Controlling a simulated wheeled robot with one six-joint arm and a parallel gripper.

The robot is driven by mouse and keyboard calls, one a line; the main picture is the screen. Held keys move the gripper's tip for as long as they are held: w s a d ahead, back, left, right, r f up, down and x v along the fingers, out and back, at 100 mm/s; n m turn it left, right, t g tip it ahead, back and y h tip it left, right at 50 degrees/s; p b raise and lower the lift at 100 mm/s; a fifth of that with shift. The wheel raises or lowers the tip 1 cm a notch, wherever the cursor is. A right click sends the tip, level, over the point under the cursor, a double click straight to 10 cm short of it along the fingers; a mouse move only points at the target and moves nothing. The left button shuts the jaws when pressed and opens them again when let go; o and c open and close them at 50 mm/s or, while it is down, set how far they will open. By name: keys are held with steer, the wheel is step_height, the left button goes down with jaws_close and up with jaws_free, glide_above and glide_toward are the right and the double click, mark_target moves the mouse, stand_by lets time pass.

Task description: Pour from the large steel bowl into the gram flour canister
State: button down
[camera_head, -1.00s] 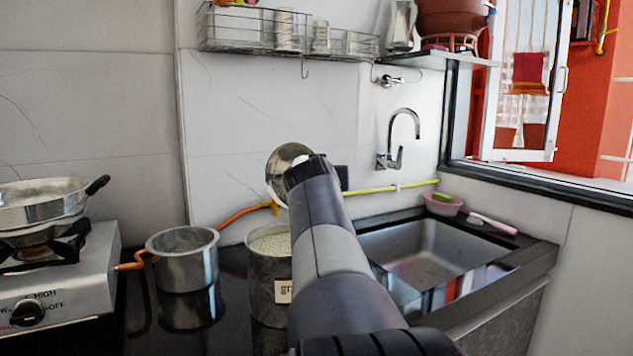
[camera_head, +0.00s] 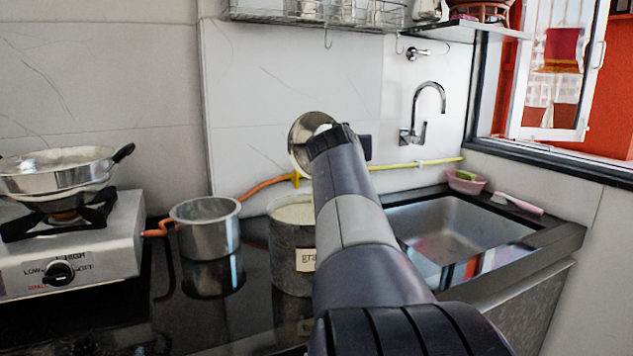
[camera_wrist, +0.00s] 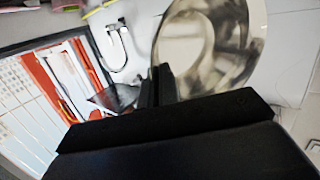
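The large steel bowl (camera_head: 301,139) is held tilted nearly on its side, above the gram flour canister and partly hidden behind my arm. In the wrist view the shiny bowl (camera_wrist: 208,45) fills the upper right, its rim between the fingers of my gripper (camera_wrist: 160,84). My gripper is shut on that rim. The canister (camera_head: 286,240) is a dull metal cylinder with a pale label, standing open on the black counter. Pale contents show near its rim. My arm hides its right side. I see no stream falling from the bowl.
A steel pot (camera_head: 208,238) stands left of the canister. A gas stove (camera_head: 100,240) with a steel pan (camera_head: 60,175) is further left. The sink (camera_head: 445,228) is to the right. A tap (camera_head: 427,100) and wire rack (camera_head: 310,14) are on the wall.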

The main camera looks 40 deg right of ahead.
steer(key=shift+s+a+t+h+b, duration=0.1)
steer(key=shift+a+t+h+b, duration=0.25)
steer(key=shift+b, duration=1.7)
steer(key=shift+s+a+r+n+b, duration=0.1)
steer(key=shift+n+b, duration=0.2)
steer(key=shift+b, duration=0.25)
steer(key=shift+a+t+h+b, duration=0.25)
steer(key=shift+t+h+b, duration=0.1)
steer(key=shift+b, duration=1.1)
steer(key=shift+r+p, duration=0.1)
steer(key=shift+p, duration=0.25)
steer(key=shift+d+r+p, duration=0.15)
steer(key=shift+r+p, duration=0.3)
steer(key=shift+p, duration=0.45)
steer(key=r+p, duration=0.1)
steer(key=p, duration=0.2)
steer(key=shift+d+r+g, duration=0.2)
steer(key=shift+g, duration=0.2)
steer(key=p, duration=0.1)
steer(key=y+p, duration=0.1)
steer(key=p, duration=0.1)
steer(key=shift+d+r, duration=0.2)
steer(key=shift+r, duration=0.05)
steer(key=shift+w+d+r+p, duration=0.1)
steer(key=shift+w+d+p, duration=0.1)
steer(key=shift+p, duration=0.45)
